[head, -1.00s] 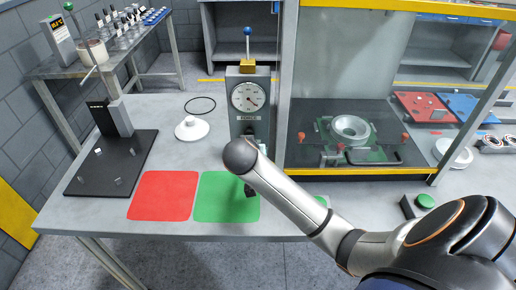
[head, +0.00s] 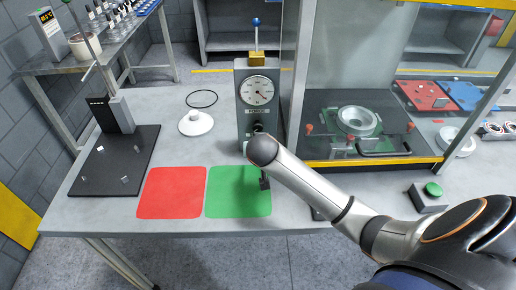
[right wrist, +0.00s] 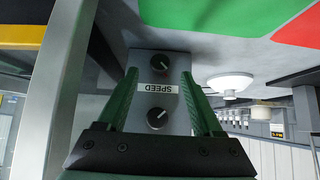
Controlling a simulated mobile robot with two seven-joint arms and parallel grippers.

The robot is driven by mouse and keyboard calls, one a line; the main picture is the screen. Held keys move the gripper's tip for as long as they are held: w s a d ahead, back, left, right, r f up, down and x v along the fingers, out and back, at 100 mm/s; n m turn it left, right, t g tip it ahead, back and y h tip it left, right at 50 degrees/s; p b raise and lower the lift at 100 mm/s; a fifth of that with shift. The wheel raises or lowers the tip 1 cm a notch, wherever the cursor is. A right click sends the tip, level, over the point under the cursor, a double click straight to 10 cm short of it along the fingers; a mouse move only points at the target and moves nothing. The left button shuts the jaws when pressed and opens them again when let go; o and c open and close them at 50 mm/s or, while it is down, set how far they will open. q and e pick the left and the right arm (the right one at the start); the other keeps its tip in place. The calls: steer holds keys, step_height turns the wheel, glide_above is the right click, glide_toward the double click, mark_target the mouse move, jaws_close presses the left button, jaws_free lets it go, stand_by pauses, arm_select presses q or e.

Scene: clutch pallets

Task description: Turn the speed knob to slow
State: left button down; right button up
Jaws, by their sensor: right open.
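The grey force gauge column (head: 244,118) stands on the bench with a round dial (head: 257,90). In the right wrist view its front face (right wrist: 145,68) carries a SPEED label (right wrist: 157,88), seen upside down, between an upper dark knob (right wrist: 162,62) and a lower dark knob (right wrist: 157,118). Each knob has a light pointer line. My right gripper (right wrist: 158,75) is open, its green fingers either side of the label and knobs; I cannot tell whether they touch anything. In the head view my right arm hides the column's lower front. My left gripper is not in view.
A glass-sided enclosure (head: 350,65) stands right of the column. Red (head: 172,192) and green (head: 238,205) mats lie in front. A white lidded dish (head: 196,123) and black ring (head: 202,98) lie left, near a black stand (head: 110,165). A green button (head: 433,190) is at right.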

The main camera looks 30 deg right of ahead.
steer(key=shift+x, duration=2.4)
jaws_close()
